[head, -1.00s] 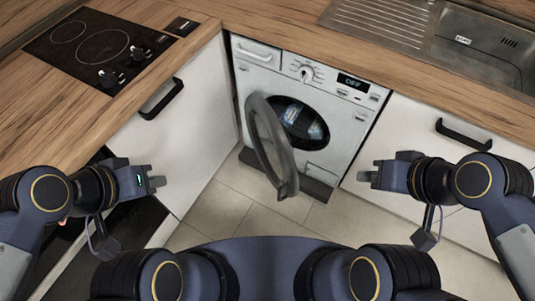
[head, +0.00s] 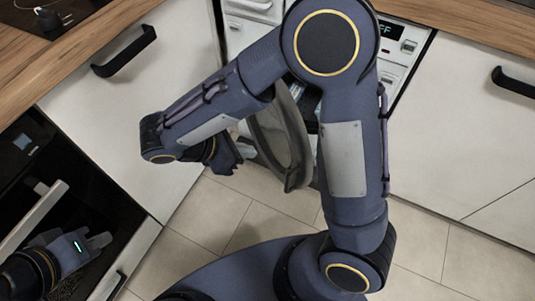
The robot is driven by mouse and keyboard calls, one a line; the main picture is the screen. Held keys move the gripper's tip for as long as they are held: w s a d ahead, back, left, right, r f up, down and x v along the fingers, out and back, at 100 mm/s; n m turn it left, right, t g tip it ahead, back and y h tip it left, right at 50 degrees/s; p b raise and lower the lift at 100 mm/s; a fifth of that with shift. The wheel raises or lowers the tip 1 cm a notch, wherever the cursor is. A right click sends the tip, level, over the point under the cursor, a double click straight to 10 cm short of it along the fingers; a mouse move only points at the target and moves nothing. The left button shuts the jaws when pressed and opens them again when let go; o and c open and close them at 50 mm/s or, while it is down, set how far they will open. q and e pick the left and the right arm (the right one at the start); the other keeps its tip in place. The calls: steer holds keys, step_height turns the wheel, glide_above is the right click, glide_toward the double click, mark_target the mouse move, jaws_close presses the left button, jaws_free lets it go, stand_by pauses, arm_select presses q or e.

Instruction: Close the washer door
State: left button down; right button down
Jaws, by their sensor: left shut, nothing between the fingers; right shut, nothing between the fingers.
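The washer (head: 398,72) is white and mostly hidden behind my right arm in the head view. Its round grey-rimmed door (head: 279,145) stands open, swung out to the left. My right arm crosses in front of the washer and bends back to the left. My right gripper (head: 243,150) is shut at the left side of the door, close to its rim; I cannot tell whether it touches. My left gripper (head: 100,241) is shut and empty at the lower left, in front of the oven. Most of the drum opening is hidden.
Another white cabinet (head: 460,130) is on the right. The tiled floor (head: 220,212) below the door is clear.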

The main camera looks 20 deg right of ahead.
mark_target(295, 150)
steer(key=b+x, duration=0.1)
steer(key=x, duration=0.3)
steer(key=d+r+b+x, duration=0.1)
steer(key=b+x, duration=0.1)
steer(key=x, duration=0.2)
steer(key=d+r+b+x, duration=0.1)
steer(key=x, duration=0.3)
steer(key=shift+w+d+f, duration=0.1)
steer(key=shift+d+f, duration=0.1)
steer(key=shift+f, duration=0.1)
